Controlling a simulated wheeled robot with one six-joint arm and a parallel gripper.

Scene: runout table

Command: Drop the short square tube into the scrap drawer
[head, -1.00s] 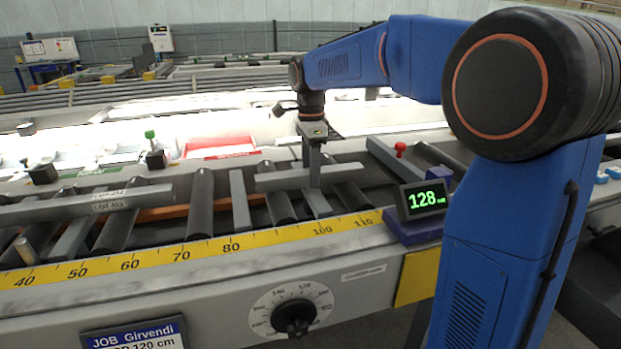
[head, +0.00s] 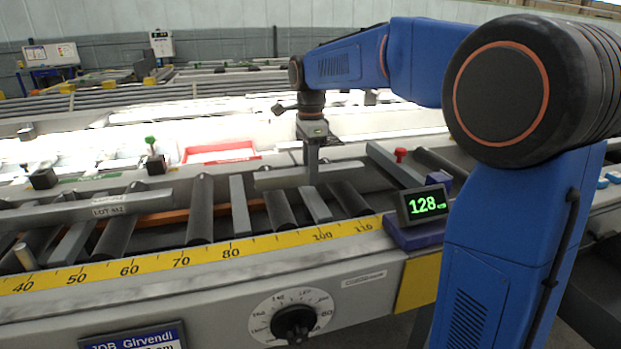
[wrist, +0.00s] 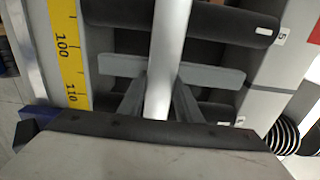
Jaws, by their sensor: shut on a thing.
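The short square tube (head: 275,180) is grey and lies along the table's length, over the rollers. My gripper (head: 313,178) points down and is shut on it near its middle. In the wrist view the tube (wrist: 170,45) runs as a bright bar between the fingers of my gripper (wrist: 160,100), its near part hidden by the gripper. A red-edged open drawer (head: 218,160), which looks like the scrap drawer, lies beyond the rollers, left of my gripper. Its label cannot be read.
A longer grey tube (head: 60,213) with a lot label lies across the rollers at left. A yellow ruler (head: 205,256) runs along the front edge. A display reading 128 (head: 425,203) and a red knob (head: 400,154) stand to the right of my gripper.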

